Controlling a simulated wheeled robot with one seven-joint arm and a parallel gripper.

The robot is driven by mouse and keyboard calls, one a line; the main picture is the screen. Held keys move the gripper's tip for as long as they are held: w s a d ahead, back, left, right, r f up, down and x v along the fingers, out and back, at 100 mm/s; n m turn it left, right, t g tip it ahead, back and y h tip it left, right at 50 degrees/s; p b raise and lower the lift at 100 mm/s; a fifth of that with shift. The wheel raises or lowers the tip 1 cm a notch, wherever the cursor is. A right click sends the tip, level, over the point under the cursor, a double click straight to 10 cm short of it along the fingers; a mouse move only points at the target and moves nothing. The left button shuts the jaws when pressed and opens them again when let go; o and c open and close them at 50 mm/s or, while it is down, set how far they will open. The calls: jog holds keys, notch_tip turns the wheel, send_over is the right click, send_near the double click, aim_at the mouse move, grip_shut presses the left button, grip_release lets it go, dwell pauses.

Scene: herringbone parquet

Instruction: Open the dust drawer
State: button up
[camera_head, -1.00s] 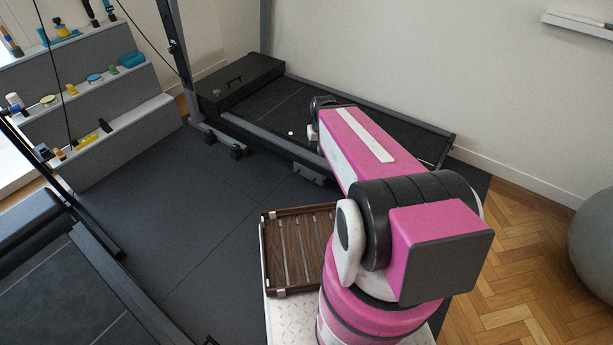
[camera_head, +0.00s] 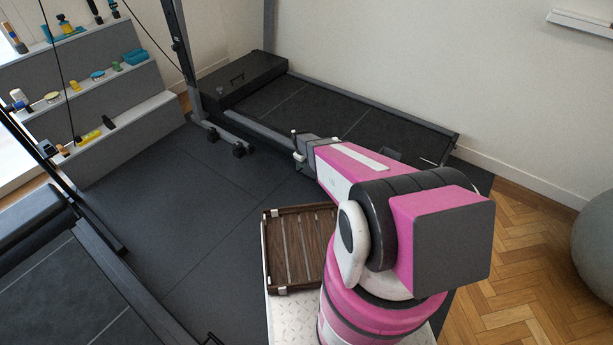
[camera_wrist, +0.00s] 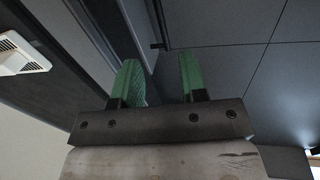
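A thin dark bar (camera_wrist: 161,46), which looks like a handle, sticks out beside the treadmill's lower side in the wrist view. I take it to belong to the dust drawer, but the drawer's front cannot be made out. My gripper (camera_wrist: 158,62) is open, its two green fingers apart with nothing between them. The bar shows just beyond the fingertips, between them in the picture; I cannot tell how far away it is. In the head view my wrist (camera_head: 308,153) is at the treadmill's near rail, and my arm hides part of that side.
A wooden slatted tray (camera_head: 298,250) is beside my arm. Stepped shelves (camera_head: 90,95) stand left. The dark mat (camera_head: 200,210) is clear.

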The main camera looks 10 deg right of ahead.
aim_at(306, 176)
jog(key=shift+n, duration=0.3)
jog(key=w+f, duration=0.1)
jog(key=f, duration=0.3)
jog(key=w+f, duration=0.1)
jog(key=f, duration=0.4)
jog(key=d+f, duration=0.1)
jog(key=f, duration=0.3)
jog(key=shift+w+f, duration=0.2)
jog(key=shift+w, duration=0.2)
grip_shut()
jog(key=shift+s, duration=0.1)
